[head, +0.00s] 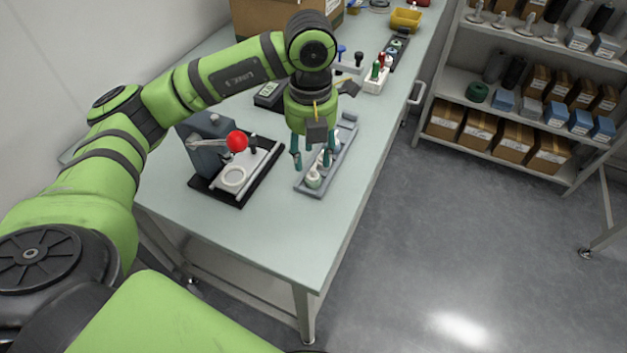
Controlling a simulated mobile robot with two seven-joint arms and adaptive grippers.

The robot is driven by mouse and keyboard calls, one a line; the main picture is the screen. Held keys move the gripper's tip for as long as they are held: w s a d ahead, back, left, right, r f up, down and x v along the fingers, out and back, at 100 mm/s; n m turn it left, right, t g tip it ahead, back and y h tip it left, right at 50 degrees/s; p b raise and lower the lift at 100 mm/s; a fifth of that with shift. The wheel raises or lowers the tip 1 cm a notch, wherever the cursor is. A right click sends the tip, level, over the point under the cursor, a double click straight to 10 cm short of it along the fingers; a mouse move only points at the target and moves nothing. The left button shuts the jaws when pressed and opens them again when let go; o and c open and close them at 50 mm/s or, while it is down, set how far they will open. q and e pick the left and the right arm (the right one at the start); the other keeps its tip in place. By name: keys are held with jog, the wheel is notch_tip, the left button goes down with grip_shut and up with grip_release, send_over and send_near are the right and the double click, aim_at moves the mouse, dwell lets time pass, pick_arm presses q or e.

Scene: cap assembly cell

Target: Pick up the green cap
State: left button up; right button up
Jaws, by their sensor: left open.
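My left gripper (312,160) is open, pointing down over a long grey tray (347,128) on the bench. Its two teal fingers are spread above the tray. A small pale, whitish-green part (313,179) stands at the tray's near end, just below the fingers. Other small parts in the tray are partly hidden by the gripper. A small green piece (396,43) sits in a dark tray farther back. I cannot tell for certain which of these is the green cap. My right gripper is not in view.
A press with a red ball knob (238,141) stands left of the tray on a black base. A white block (376,84) with red and green handled items stands behind. A cardboard box (270,15) is at the back. The bench front (285,240) is clear.

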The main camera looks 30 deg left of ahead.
aim_at(313, 169)
pick_arm(q)
notch_tip(313, 169, down, 4)
jog(key=shift+s+d+f+p, duration=0.1)
jog(key=shift+d+f+p, duration=0.1)
jog(key=shift+p, duration=0.6)
jog(key=shift+f, duration=0.5)
jog(key=c, duration=0.5)
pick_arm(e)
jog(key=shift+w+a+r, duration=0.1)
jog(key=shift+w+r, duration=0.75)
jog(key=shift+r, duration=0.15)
